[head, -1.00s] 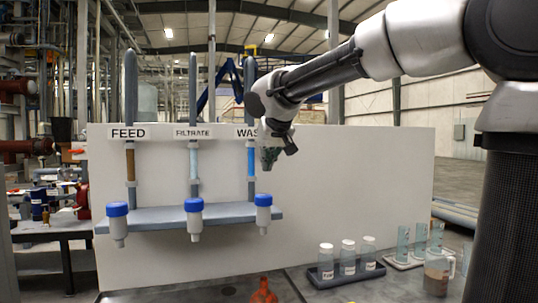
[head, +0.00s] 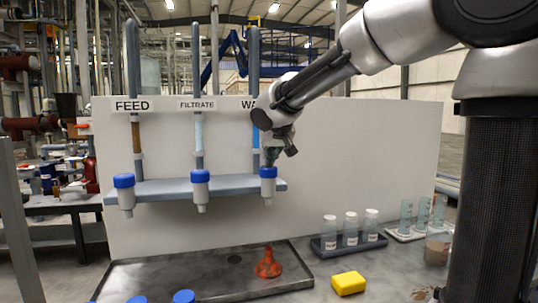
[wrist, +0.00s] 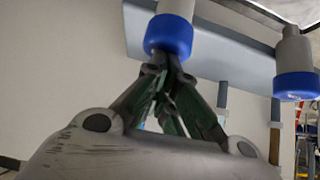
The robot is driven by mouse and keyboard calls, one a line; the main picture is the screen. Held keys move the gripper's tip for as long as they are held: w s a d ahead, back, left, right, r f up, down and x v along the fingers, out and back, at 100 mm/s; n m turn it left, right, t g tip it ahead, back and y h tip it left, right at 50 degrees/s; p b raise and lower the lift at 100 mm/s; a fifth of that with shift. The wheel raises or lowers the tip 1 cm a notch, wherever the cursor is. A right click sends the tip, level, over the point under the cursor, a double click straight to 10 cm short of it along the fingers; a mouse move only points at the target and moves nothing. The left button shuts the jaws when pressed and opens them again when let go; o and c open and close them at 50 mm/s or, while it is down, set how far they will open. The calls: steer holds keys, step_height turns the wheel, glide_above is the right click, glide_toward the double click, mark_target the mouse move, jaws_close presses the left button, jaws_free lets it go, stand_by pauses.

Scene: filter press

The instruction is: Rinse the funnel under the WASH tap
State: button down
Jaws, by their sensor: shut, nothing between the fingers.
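The orange-red funnel (head: 267,266) stands wide end down in the dark tray (head: 205,290), below and in front of the taps, with dark patches on it. The WASH tap (head: 268,187) is the rightmost of three, a pale body with a blue knob on top; its sign is partly hidden by my arm. My gripper (head: 271,160) is shut and empty, its fingertips right at the WASH tap's blue knob. In the wrist view, the closed fingertips (wrist: 164,62) meet or nearly meet the blue knob (wrist: 168,35); I cannot tell if they touch.
The FEED tap (head: 126,197) and FILTRATE tap (head: 200,190) hang on the same grey shelf. A yellow sponge (head: 348,283) lies right of the tray. Bottles in a rack (head: 348,245), cylinders and a jug (head: 437,249) stand further right. Blue caps show at the bottom edge.

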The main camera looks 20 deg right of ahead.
mark_target(270, 168)
steer(key=shift+f, duration=0.8)
steer(key=shift+s+f, duration=0.1)
steer(key=shift+f, duration=0.1)
stand_by(0.5)
steer(key=shift+r, duration=0.1)
steer(key=shift+r, duration=0.3)
steer(key=r, duration=0.4)
steer(key=shift+s+r, duration=0.3)
steer(key=shift+r, duration=0.1)
steer(key=v, duration=0.8)
steer(key=shift+s+r, duration=0.25)
steer(key=shift+s, duration=0.05)
